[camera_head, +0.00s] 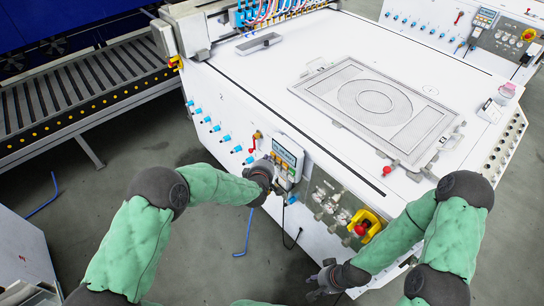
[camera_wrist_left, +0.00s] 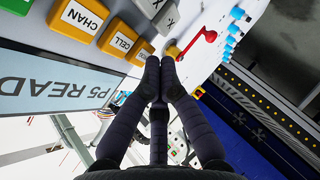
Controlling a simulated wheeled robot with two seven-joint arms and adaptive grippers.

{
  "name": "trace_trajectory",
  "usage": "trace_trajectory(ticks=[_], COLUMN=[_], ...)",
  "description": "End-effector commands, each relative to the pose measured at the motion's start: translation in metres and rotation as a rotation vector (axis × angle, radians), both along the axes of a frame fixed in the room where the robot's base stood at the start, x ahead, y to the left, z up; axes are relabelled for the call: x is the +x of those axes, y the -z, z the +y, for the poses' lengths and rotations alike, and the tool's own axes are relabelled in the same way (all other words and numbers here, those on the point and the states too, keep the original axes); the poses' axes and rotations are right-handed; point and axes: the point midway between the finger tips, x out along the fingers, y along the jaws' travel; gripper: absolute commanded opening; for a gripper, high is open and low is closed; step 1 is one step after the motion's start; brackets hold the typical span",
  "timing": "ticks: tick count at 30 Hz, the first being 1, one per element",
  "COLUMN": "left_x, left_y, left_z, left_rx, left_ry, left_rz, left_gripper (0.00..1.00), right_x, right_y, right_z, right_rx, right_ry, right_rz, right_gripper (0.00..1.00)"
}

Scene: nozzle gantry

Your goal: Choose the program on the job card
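The control panel (camera_head: 287,155) is on the white machine's front side, with a small display and buttons. In the left wrist view its display (camera_wrist_left: 50,92) appears upside down and reads "P5 READ", cut off. Orange buttons marked CHAN (camera_wrist_left: 82,18) and CELL (camera_wrist_left: 120,42), a third orange button (camera_wrist_left: 142,53) and a grey X button (camera_wrist_left: 166,18) sit beside it. My left gripper (camera_wrist_left: 160,64) has its fingers together, empty, tips close to these buttons; contact cannot be told. My right gripper (camera_head: 318,284) hangs low before the machine, its fingers unclear. I cannot make out a job card.
A red lever (camera_wrist_left: 198,44) and blue valves (camera_head: 222,138) are left of the panel. A red-and-yellow emergency stop (camera_head: 362,228) is right of it. A framed plate (camera_head: 375,105) lies on the machine top. A roller conveyor (camera_head: 80,90) stands left.

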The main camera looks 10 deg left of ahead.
Motion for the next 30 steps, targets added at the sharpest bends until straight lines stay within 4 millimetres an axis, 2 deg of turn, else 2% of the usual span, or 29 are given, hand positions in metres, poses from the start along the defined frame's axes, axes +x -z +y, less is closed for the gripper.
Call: trace_trajectory(ticks=[30], left_x=[0.0069], left_y=[0.0005], left_z=[-0.0058], left_rx=[0.0], left_ry=[0.001], left_rz=[0.0], left_gripper=[0.0], right_x=[0.0], right_y=[0.0028], right_z=[0.0], right_rx=[0.0], right_ry=[0.0], right_rz=[0.0], right_gripper=[0.4])
